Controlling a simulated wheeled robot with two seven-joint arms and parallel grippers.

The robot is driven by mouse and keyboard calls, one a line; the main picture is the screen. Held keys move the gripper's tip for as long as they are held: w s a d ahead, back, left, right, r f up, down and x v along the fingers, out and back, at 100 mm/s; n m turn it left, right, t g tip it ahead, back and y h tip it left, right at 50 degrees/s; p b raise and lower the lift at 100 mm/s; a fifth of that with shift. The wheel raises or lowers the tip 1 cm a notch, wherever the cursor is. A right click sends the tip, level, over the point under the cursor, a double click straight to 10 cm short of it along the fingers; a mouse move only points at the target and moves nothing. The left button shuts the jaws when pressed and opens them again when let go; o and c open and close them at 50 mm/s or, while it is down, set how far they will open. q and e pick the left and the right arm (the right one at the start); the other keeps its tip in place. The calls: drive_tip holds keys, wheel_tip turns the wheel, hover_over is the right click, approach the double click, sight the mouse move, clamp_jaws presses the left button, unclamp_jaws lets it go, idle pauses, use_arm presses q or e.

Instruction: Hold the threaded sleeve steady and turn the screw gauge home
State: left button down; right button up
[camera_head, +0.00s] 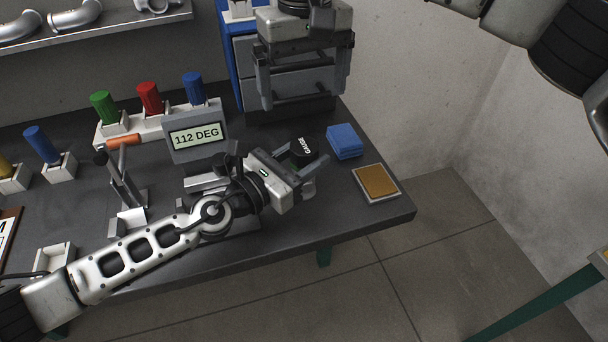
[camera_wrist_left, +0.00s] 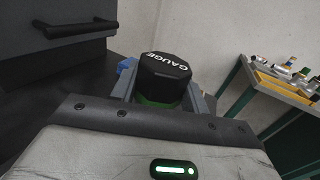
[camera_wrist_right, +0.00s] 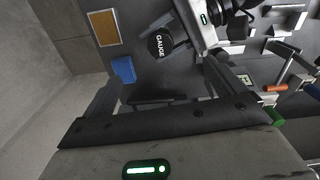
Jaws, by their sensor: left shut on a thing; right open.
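The screw gauge (camera_head: 303,147) is a black cap marked GAUGE, above the table; it also shows in the left wrist view (camera_wrist_left: 164,72) and right wrist view (camera_wrist_right: 160,43). Below the cap is a green part (camera_wrist_left: 157,103), which I take for the threaded sleeve. My left gripper (camera_head: 308,168) is shut around this green part, with its fingers on both sides in the left wrist view. How deep the gauge sits in the sleeve is hidden. My right gripper (camera_head: 304,92) is open and empty, fingers down, behind and above the gauge and apart from it.
A display (camera_head: 196,136) reads 112 DEG. An orange-handled clamp (camera_head: 123,142) stands left of it. Green, red and blue plugs stand on a white rack (camera_head: 160,124) behind. A blue block (camera_head: 344,141) and a tan-topped pad (camera_head: 376,182) lie right. A drawer cabinet (camera_head: 245,60) stands at the back.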

drive_tip(key=shift+r, duration=0.5)
use_arm(q)
drive_tip(key=c, duration=0.7)
unclamp_jaws()
drive_tip(key=shift+o, duration=0.2)
drive_tip(key=shift+a, duration=0.1)
use_arm(e)
drive_tip(key=shift+d, duration=0.1)
